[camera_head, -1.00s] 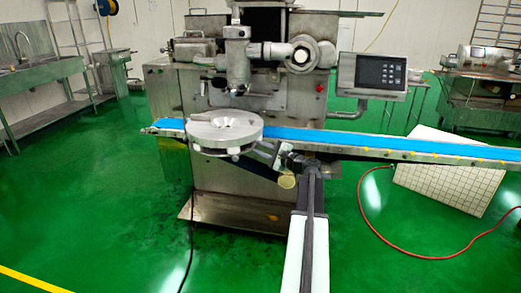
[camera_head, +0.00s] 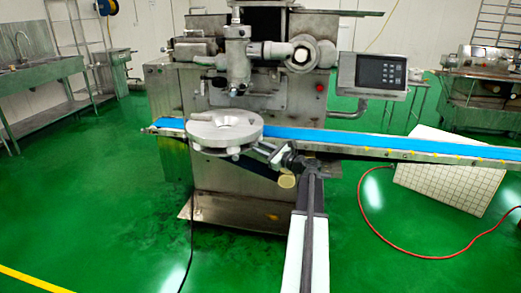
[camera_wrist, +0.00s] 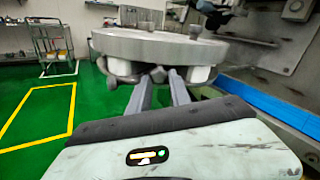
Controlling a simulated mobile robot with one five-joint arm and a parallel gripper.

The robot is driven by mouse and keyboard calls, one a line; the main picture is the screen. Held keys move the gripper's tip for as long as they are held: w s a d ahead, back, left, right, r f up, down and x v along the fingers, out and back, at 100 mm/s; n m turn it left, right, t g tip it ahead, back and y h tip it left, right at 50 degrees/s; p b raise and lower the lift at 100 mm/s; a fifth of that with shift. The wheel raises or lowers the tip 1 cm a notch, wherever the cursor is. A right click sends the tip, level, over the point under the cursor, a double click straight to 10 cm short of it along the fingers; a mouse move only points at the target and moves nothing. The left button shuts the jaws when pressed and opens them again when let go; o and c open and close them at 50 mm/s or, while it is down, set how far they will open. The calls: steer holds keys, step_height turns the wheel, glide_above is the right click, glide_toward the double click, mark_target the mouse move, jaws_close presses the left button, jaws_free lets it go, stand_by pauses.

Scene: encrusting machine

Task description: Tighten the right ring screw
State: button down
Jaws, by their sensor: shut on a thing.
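The round grey metal ring disc (camera_head: 225,128) sits level above the blue belt, at the front of the encrusting machine. Its near rim fills the top of the wrist view (camera_wrist: 160,45). My gripper (camera_head: 248,150) reaches in from the lower right, under the disc's near edge. In the wrist view, my two fingers (camera_wrist: 160,74) come close together at a small dark part below the rim, between two pale rounded pieces. The fingers are shut on that part, which I take for the ring screw; its shape is mostly hidden.
The blue conveyor belt (camera_head: 390,145) runs right from under the disc. The machine's vertical head (camera_head: 237,58) stands above the disc. A control panel (camera_head: 380,73) is at its right. A red hose (camera_head: 440,284) lies on the right floor. The green floor at left is open.

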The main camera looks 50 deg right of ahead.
stand_by(0.5)
steer(key=c, duration=1.2)
jaws_free()
steer(key=s, duration=0.8)
steer(key=shift+d, duration=0.15)
steer(key=shift+w, duration=0.1)
